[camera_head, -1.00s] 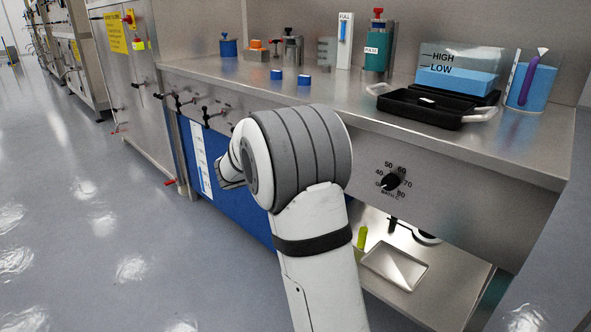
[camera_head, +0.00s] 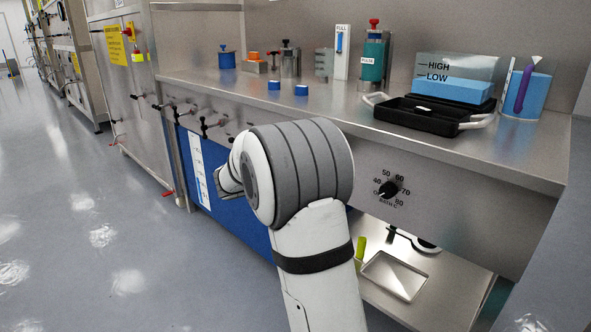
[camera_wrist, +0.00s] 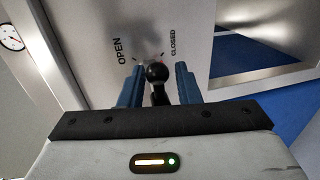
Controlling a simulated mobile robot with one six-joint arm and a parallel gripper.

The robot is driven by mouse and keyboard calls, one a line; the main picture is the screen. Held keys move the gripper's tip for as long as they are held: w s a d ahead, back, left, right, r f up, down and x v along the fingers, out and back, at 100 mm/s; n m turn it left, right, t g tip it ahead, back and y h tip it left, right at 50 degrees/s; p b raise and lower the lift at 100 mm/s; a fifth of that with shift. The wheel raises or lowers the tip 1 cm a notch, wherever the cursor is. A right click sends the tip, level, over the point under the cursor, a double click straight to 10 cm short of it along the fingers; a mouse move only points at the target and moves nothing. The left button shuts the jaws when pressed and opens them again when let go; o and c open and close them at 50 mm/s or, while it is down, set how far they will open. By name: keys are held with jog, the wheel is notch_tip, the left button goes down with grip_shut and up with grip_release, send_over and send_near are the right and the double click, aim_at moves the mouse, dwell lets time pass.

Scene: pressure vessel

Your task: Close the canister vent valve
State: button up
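In the wrist view my gripper (camera_wrist: 157,82) has its two blue fingers apart, one on each side of a black ball knob (camera_wrist: 157,73). A small gap seems to show on both sides of the knob. The knob is in front of a pale panel with the words OPEN (camera_wrist: 122,50) on the left and CLOSED (camera_wrist: 174,43) on the right. The knob's lever and mount are mostly hidden behind it. In the head view my gripper is largely hidden by my arm. Several black-knobbed valve handles (camera_head: 205,125) stick out of the bench front.
A lower shelf holds a tray (camera_head: 395,276). A round gauge (camera_wrist: 12,38) shows at left. The floor at left is clear.

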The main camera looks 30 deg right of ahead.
jog(key=shift+a+r, duration=0.1)
jog(key=shift+a, duration=0.25)
jog(key=p+v, duration=0.2)
jog(key=v, duration=0.5)
jog(key=shift+p, duration=0.35)
